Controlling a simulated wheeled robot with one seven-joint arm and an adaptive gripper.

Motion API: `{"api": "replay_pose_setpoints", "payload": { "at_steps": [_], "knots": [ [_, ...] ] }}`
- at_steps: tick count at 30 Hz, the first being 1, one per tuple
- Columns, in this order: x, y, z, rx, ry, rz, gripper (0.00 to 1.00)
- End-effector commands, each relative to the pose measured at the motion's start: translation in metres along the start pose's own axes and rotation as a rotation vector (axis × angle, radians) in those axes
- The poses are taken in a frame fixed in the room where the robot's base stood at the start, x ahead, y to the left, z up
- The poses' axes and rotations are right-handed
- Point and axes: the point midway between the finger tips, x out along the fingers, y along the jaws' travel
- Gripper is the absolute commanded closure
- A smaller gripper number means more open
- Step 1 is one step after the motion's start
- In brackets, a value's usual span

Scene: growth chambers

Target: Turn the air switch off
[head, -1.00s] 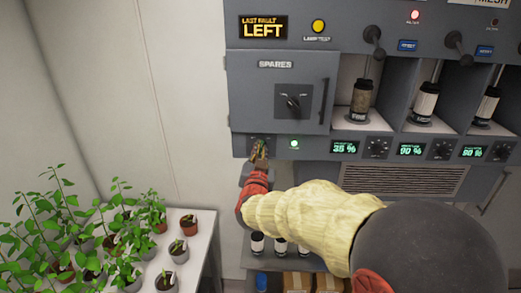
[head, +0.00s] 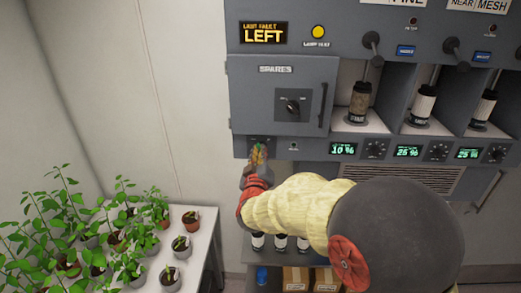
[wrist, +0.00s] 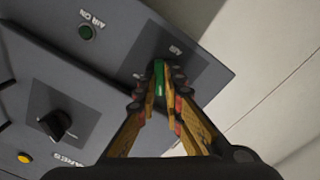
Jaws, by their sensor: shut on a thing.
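The air switch (wrist: 159,77) shows as a green lever on a dark plate marked AIR, at the lower left corner of the grey cabinet in the head view. My gripper (head: 257,154) reaches it from below. In the wrist view my gripper (wrist: 159,92) has its fingers closed on both sides of the green lever. The fingers hide part of the lever and its plate. The AIR ON lamp (wrist: 87,32) is dark green and looks unlit; it also looks unlit in the head view (head: 293,146).
Above is the SPARES door (head: 272,105) with a black knob (head: 293,106). To the right, displays (head: 343,149) read 10 %, 25 % and 25 %. Potted plants stand on a white table (head: 203,245) at left. A shelf with jars and boxes (head: 296,277) lies below.

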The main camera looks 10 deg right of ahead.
Motion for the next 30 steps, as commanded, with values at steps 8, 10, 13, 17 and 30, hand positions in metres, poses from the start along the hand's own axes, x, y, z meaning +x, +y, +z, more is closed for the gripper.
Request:
{"api": "replay_pose_setpoints", "payload": {
  "at_steps": [8,10,13,17,30],
  "knots": [
    [0.0002,0.0002,-0.0012,-0.118,0.001,0.000,1.00],
    [0.0002,0.0000,-0.0011,-0.135,0.002,0.000,1.00],
    [0.0002,-0.0001,-0.0009,-0.149,0.002,0.000,1.00],
    [0.0002,-0.0003,-0.0008,-0.157,0.002,0.000,1.00],
    [0.0002,-0.0003,-0.0007,-0.157,0.002,0.000,0.84]
  ]
}}
